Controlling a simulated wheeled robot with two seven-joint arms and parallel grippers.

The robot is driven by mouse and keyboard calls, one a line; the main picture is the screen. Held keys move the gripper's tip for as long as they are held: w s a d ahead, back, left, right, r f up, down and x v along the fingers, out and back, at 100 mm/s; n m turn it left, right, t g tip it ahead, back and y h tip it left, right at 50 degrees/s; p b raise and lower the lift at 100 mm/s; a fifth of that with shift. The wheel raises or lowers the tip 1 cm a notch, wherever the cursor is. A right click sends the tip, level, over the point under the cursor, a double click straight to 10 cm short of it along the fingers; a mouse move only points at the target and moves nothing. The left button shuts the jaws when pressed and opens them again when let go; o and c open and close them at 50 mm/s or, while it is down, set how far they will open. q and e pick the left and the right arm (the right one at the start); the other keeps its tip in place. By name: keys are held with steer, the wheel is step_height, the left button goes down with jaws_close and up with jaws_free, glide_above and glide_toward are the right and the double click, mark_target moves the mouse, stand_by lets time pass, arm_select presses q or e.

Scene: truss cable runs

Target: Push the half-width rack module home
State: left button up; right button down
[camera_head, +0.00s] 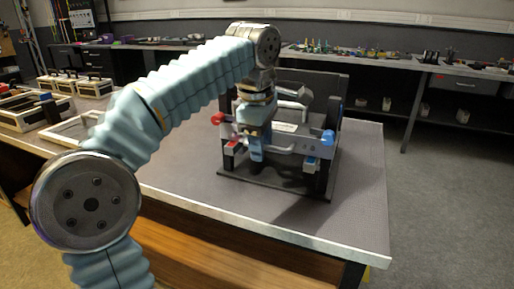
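A dark rack frame (327,172) with upright posts stands on a flat black base on the table. Grey modules with pale handles sit in it; a light grey front part (309,147) shows low at the right, with a blue knob (328,136) at its right end. A red knob (217,118) is at the left end. I cannot tell which part is the half-width module. My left gripper (257,155) points down at the front of the rack and hides part of it. Its finger gap is not clear, nor whether it touches anything. My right gripper is out of view.
The grey table top (356,195) is clear to the right and in front of the rack. Wooden trays (36,110) lie on the left. Benches with small items run along the back wall.

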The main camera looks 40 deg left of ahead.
arm_select(q)
steer(key=shift+c, duration=0.4)
jaws_close()
stand_by(0.4)
stand_by(0.5)
steer(key=shift+o, duration=0.9)
jaws_free()
